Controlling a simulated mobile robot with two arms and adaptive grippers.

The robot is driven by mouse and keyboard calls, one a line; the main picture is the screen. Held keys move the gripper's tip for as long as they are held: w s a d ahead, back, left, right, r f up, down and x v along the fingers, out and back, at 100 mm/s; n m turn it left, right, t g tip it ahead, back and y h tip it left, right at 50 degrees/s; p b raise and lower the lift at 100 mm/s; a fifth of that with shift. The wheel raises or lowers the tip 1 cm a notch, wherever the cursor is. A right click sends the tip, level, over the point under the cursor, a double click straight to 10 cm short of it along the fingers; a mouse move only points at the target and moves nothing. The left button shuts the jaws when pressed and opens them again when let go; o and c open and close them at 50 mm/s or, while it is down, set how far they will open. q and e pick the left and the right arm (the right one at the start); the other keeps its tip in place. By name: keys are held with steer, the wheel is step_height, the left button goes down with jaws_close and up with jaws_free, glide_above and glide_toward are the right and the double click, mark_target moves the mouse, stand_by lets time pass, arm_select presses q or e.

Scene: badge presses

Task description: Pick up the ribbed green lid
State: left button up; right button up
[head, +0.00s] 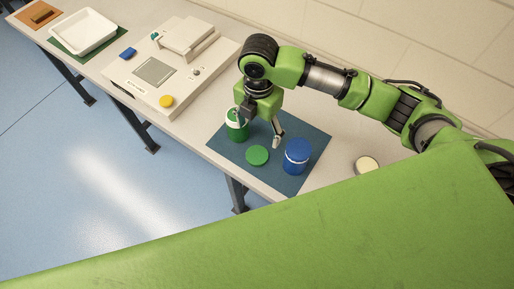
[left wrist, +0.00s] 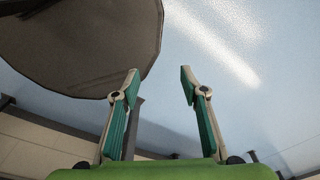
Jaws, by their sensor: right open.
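A round green lid (head: 257,156) lies flat on a dark blue mat (head: 221,146) in the head view; its ribs are too small to make out. My right gripper (head: 262,131) is open and points down above the mat, just behind the lid. One finger overlaps a green jar (head: 236,132) with a pale band, hiding part of it; I cannot tell if they touch. The other finger is between the lid and a blue jar (head: 297,157). My left gripper (left wrist: 159,75) is open and empty in the left wrist view, away from the lid.
A pale press (head: 155,72) with a yellow button (head: 166,101) stands left of the mat. Beyond are a blue block (head: 127,53) and a white tray (head: 83,33). A round cream-topped thing (head: 367,164) is at right. The table's front edge is close to the mat.

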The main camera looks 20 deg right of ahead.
steer(key=p, duration=0.1)
glide_above(257, 155)
step_height(257, 155, down, 7)
steer(key=shift+s+d+f, duration=0.1)
steer(key=shift+d, duration=0.05)
step_height(257, 155, down, 5)
steer(key=shift+f+p, duration=0.15)
steer(key=shift+p, duration=0.9)
steer(key=shift+f, duration=0.3)
arm_select(q)
steer(key=r, duration=0.3)
steer(key=shift+s+a+r, duration=0.1)
steer(key=shift+s+a, duration=0.15)
arm_select(e)
steer(key=c, duration=0.9)
